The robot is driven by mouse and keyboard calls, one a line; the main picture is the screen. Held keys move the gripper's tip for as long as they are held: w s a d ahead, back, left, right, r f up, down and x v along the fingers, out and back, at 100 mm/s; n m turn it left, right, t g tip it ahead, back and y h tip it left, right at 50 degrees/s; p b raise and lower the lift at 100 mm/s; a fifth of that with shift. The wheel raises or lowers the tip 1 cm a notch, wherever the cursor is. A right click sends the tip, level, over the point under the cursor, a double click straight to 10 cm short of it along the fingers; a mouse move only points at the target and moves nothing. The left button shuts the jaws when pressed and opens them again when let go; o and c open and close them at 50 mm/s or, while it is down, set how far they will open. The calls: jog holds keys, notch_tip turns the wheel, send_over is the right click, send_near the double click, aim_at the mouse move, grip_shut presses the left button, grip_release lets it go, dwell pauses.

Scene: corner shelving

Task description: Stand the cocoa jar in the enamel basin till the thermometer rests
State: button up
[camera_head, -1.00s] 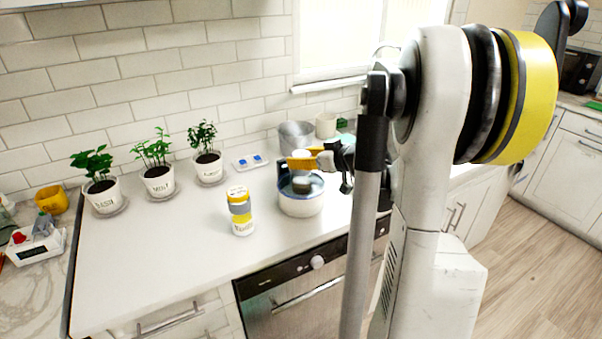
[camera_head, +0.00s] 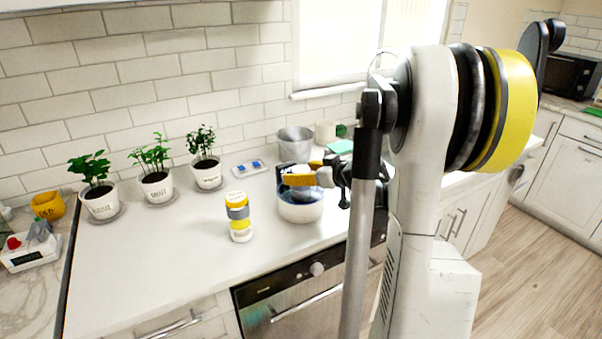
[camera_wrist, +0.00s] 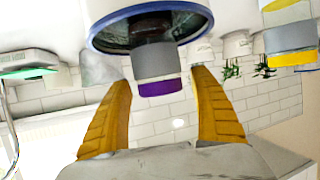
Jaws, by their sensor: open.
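The enamel basin (camera_head: 300,212), white with a blue rim, stands on the counter; its rim also shows at the top of the wrist view (camera_wrist: 103,46), where the picture is upside down. In it stands a jar with a grey body (camera_wrist: 154,60) and purple lid, seemingly the cocoa jar; I read no label. My gripper (camera_head: 303,174) is over the basin. In the wrist view my gripper (camera_wrist: 162,80) is open, its yellow fingers on either side of the lid, with gaps. In the head view the fingers hide most of the jar. I cannot pick out a thermometer for sure.
A white-and-yellow jar (camera_head: 239,218) stands left of the basin. Potted herbs (camera_head: 155,187) line the wall. A grey metal pot (camera_head: 295,143) stands behind. A white device (camera_head: 30,253) with a red knob is at far left. The front left counter is clear.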

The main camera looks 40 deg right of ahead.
jog(key=p+v, duration=0.3)
jog(key=v, duration=0.9)
jog(key=w+a+g+y, duration=0.2)
jog(key=a+g, duration=0.2)
jog(key=a, duration=1.4)
jog(key=s+a+g+h, duration=0.1)
jog(key=s+a, duration=0.4)
jog(key=a, duration=0.3)
jog(key=s+a+g+h, duration=0.1)
jog(key=s+a, duration=0.5)
jog(key=a, duration=0.2)
jog(key=shift+a+f, duration=0.25)
jog(key=shift+a, duration=0.1)
